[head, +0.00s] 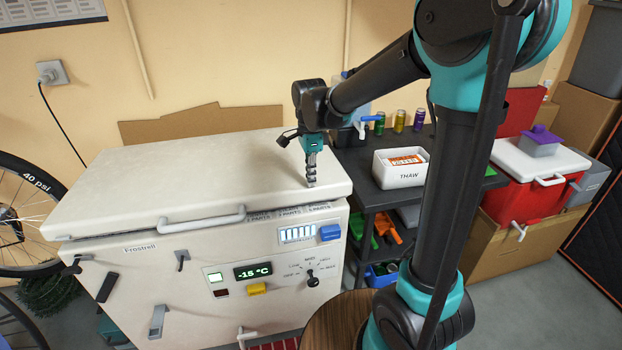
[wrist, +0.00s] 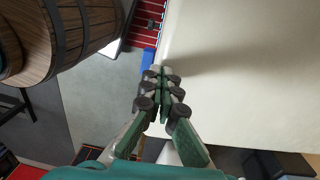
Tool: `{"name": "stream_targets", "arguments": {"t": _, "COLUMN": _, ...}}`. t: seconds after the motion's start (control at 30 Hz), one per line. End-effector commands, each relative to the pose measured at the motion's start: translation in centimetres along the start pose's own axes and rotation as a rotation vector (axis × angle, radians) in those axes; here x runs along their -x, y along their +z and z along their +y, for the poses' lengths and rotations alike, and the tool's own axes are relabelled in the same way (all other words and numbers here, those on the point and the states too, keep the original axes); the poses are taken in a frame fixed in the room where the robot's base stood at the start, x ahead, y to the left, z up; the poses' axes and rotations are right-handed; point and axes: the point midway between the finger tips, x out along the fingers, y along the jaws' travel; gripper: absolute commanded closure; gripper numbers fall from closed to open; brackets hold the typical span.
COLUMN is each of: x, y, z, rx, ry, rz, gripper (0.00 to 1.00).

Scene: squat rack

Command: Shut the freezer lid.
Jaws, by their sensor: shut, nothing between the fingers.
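The white chest freezer (head: 190,285) stands against the wall. Its cream lid (head: 200,175) lies almost flat over the body, with a narrow dark gap under the front edge. A pale handle (head: 203,222) runs along the lid's front. My gripper (head: 311,184) points down at the lid's right front corner, with its fingertips at or just above the top surface; I cannot tell if they touch. In the wrist view my gripper (wrist: 160,75) has its fingers together and empty, beside the lid's edge (wrist: 235,75).
A dark shelf cart (head: 365,180) with a white THAW bin (head: 400,169) and several cans stands right of the freezer. A red cooler (head: 525,195) sits farther right. A wooden barrel (wrist: 75,35) is near the freezer's front. A bicycle wheel (head: 25,215) stands at left.

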Motion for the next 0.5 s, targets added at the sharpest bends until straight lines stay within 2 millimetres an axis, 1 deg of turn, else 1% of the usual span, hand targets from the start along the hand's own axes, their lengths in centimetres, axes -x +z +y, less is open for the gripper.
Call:
{"name": "stream_targets", "arguments": {"t": 0.37, "x": -0.2, "y": 0.0, "z": 0.0, "rx": 0.000, "ry": -0.002, "rz": 0.000, "gripper": 1.00}}
{"name": "stream_targets", "arguments": {"t": 0.43, "x": -0.7, "y": 0.0, "z": 0.1, "rx": 0.000, "ry": -0.010, "rz": 0.000, "gripper": 1.00}}
{"name": "stream_targets", "arguments": {"t": 0.5, "x": -1.6, "y": 0.0, "z": 0.1, "rx": 0.001, "ry": -0.026, "rz": 0.001, "gripper": 1.00}}
